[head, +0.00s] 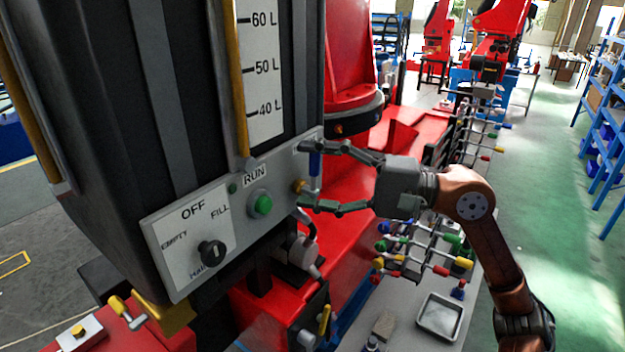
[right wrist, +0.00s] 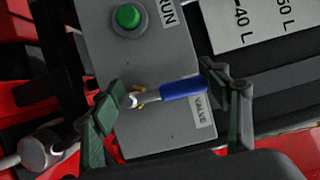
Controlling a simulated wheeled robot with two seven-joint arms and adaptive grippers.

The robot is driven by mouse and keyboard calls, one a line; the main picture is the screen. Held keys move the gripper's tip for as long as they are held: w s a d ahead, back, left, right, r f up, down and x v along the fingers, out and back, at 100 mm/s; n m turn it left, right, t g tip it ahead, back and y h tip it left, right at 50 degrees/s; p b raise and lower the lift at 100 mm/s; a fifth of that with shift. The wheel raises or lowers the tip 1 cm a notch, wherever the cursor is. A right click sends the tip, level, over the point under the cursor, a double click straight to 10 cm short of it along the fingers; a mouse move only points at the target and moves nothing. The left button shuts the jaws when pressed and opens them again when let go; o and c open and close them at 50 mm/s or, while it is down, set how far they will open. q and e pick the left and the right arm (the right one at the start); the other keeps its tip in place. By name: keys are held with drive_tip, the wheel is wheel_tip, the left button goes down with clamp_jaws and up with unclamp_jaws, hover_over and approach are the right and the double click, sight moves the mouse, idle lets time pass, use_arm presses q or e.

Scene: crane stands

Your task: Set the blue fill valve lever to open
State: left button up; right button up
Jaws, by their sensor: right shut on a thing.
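The blue fill valve lever (head: 315,163) is on the right end of the grey control panel (head: 285,160). In the head view its blue handle points up from a brass fitting (head: 298,187). My right gripper (head: 304,175) is shut on the lever, with one finger at the handle's upper end and the other below the fitting. In the right wrist view the blue lever (right wrist: 183,89) lies lengthwise between the fingers of the right gripper (right wrist: 163,88), beside a partly covered label reading "VALVE" (right wrist: 201,110). My left gripper is not in view.
A green RUN button (head: 263,204) and a black selector knob (head: 212,252) are left of the lever. The dark tank (head: 180,100) with a litre scale rises above. A rack of coloured-tipped rods (head: 430,250) and a metal tray (head: 440,317) are below my right arm.

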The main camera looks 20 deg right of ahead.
drive_tip(key=shift+a+f+n, duration=0.1)
drive_tip(key=shift+n, duration=0.2)
idle(0.4)
drive_tip(key=o, duration=1.7)
drive_tip(key=shift+o, duration=0.2)
drive_tip(key=v, duration=1.2)
drive_tip(key=shift+s+r, duration=0.15)
drive_tip(key=shift+r, duration=0.1)
